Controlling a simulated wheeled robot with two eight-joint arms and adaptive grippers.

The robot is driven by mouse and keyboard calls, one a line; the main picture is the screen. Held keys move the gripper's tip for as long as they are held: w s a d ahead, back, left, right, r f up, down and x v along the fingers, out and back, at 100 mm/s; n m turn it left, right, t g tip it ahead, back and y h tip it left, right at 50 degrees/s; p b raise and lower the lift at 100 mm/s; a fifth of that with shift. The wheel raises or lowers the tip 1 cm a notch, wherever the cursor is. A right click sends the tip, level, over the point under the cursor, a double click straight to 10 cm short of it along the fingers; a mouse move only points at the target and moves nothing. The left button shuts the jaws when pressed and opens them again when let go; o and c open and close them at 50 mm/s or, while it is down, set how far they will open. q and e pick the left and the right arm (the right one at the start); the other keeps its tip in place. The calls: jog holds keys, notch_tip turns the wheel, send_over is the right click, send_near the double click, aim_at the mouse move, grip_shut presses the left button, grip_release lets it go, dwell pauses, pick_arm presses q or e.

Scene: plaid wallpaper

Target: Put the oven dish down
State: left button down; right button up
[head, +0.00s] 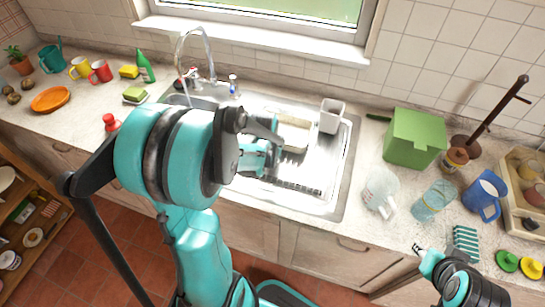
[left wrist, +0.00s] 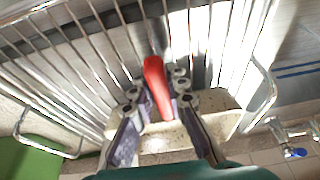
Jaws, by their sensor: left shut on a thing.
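My left gripper (head: 262,150) is over the sink's drainer side, partly hidden by my own arm in the head view. In the left wrist view its fingers (left wrist: 160,95) are shut on a narrow red thing (left wrist: 155,78). I cannot tell whether this is part of the oven dish; no whole dish is clear to me. A pale speckled box-like thing (head: 295,133) is beside the gripper, and a pale speckled surface also shows behind the fingers (left wrist: 215,122). Wire rack bars (left wrist: 85,45) lie around them. My right gripper (head: 420,256) is at the counter's front edge; its opening is unclear.
A green box (head: 414,138), glass jug (head: 380,188), glass (head: 433,201) and blue jug (head: 484,194) crowd the right counter. Some counter is bare in front of them.

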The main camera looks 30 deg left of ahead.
pick_arm(q)
jog(key=shift+s+d+f, duration=0.2)
jog(key=shift+s+f, duration=0.2)
jog(key=shift+f, duration=0.1)
jog(key=c, duration=1.5)
grip_release()
jog(key=shift+w+a+f, duration=0.15)
jog(key=shift+w+f, duration=0.15)
jog(key=shift+w, duration=0.15)
jog(key=shift+s+r, duration=0.2)
pick_arm(e)
jog(key=shift+w+f, duration=0.15)
jog(key=shift+f, duration=0.2)
pick_arm(q)
jog(key=shift+w, duration=0.1)
